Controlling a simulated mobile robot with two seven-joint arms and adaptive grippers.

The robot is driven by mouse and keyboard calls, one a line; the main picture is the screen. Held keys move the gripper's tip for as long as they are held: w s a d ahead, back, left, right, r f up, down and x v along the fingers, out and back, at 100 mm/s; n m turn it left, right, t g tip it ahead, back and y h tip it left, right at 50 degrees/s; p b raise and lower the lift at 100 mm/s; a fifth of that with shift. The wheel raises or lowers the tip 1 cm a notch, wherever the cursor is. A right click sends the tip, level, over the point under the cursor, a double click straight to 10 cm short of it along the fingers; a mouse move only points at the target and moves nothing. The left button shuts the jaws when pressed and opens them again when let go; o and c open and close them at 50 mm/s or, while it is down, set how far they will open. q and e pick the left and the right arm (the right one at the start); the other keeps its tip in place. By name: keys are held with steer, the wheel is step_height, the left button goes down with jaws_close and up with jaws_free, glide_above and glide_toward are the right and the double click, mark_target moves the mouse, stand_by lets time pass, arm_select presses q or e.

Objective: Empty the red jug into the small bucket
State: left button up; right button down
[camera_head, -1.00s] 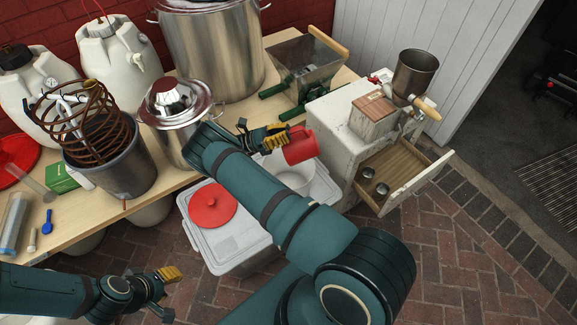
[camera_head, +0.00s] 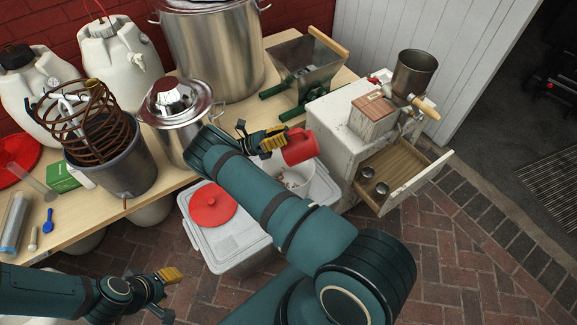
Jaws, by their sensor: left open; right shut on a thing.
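The jug's inside is hidden from this view, and my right arm covers part of the bucket. My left gripper (camera_head: 171,293) is open and empty at the lower left, above the brick floor and away from the jug.
A white cabinet (camera_head: 335,125) with an open drawer (camera_head: 400,172) is at the right. The wooden table (camera_head: 165,190) holds a steel pot (camera_head: 180,125) and a grey bucket with a copper coil.

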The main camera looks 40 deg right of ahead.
mark_target(305, 132)
steer(key=d+y, duration=0.1)
steer(key=s+d+t, duration=0.1)
steer(key=s+d+t+y, duration=0.1)
steer(key=d, duration=0.1)
steer(key=shift+s+r+n+y, duration=0.25)
steer(key=shift+n+y, duration=0.05)
steer(key=shift+s+d+f+t, duration=0.1)
steer(key=shift+d+f+t, duration=0.05)
steer(key=shift+d+t, duration=0.15)
steer(key=shift+s+d+t+y, duration=0.3)
steer(key=shift+s+d+y, duration=0.15)
steer(key=shift+y, duration=0.15)
steer(key=s+d+y, duration=0.1)
steer(key=s+d+f+t+y, duration=0.1)
steer(key=d, duration=0.1)
steer(key=shift+d+f, duration=0.15)
steer(key=shift+d, duration=0.05)
steer(key=s+d+f+t+y+p, duration=0.2)
steer(key=s+d+f+t+y, duration=0.2)
steer(key=d+y, duration=0.2)
steer(key=s+d+f+t+y+p, duration=0.2)
steer(key=s+d+f+t+y, duration=0.2)
steer(key=d, duration=0.4)
steer(key=shift+t+y, duration=0.6)
steer(key=shift+y, duration=0.8)
